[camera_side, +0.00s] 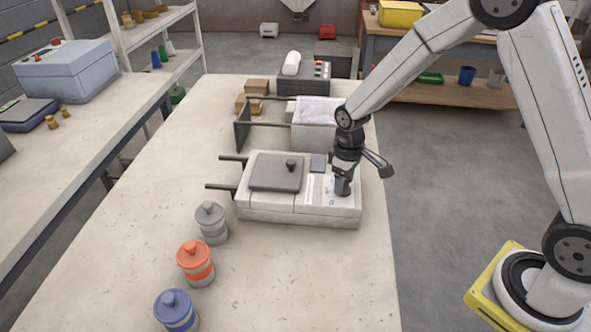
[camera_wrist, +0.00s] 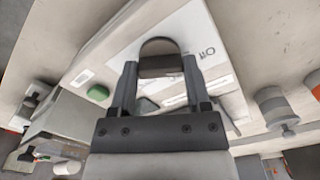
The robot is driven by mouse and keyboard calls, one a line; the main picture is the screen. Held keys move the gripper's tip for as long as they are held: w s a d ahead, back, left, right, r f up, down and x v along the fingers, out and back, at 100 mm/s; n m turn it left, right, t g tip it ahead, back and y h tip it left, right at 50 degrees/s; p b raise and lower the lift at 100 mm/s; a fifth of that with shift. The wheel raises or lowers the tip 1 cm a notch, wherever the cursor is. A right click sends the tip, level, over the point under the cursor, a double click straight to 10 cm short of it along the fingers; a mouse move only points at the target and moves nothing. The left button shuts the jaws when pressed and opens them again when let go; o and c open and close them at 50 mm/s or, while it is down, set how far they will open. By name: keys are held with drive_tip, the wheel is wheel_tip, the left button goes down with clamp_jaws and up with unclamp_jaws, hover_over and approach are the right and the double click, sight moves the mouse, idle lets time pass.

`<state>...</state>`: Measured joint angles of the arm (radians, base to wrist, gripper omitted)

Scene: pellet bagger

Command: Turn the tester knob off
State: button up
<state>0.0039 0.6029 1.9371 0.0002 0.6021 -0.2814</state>
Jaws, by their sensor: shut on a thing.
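The tester (camera_side: 265,208) is a low white box on the bench with a hinged-looking grey lid (camera_side: 275,172) on its left part. My gripper (camera_side: 342,188) points down onto the right part of its top. In the wrist view, my gripper's two fingers (camera_wrist: 158,72) are shut on a dark rounded knob (camera_wrist: 158,65), one finger on each side. In the side view the gripper hides the knob. I cannot tell which mark the knob points to.
Grey (camera_side: 212,224), orange (camera_side: 196,264) and blue (camera_side: 177,312) lidded jars stand in front of the tester. A frame with a white bag (camera_side: 318,111) and a dark control box (camera_side: 304,80) stand behind it. The bench is clear to the front right.

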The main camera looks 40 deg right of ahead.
sight(345, 183)
drive_tip(key=o, duration=1.3)
drive_tip(key=shift+r, duration=3.95)
drive_tip(key=shift+s, duration=0.1)
drive_tip(key=s+m+t, duration=0.1)
drive_tip(key=s, duration=0.3)
drive_tip(key=s+m, duration=0.1)
drive_tip(key=s, duration=0.4)
drive_tip(key=s+m+t, duration=0.1)
drive_tip(key=s, duration=0.3)
drive_tip(key=shift+s+a+f+t, duration=0.1)
drive_tip(key=shift+s+f+t, duration=0.2)
drive_tip(key=shift+s+f, duration=0.1)
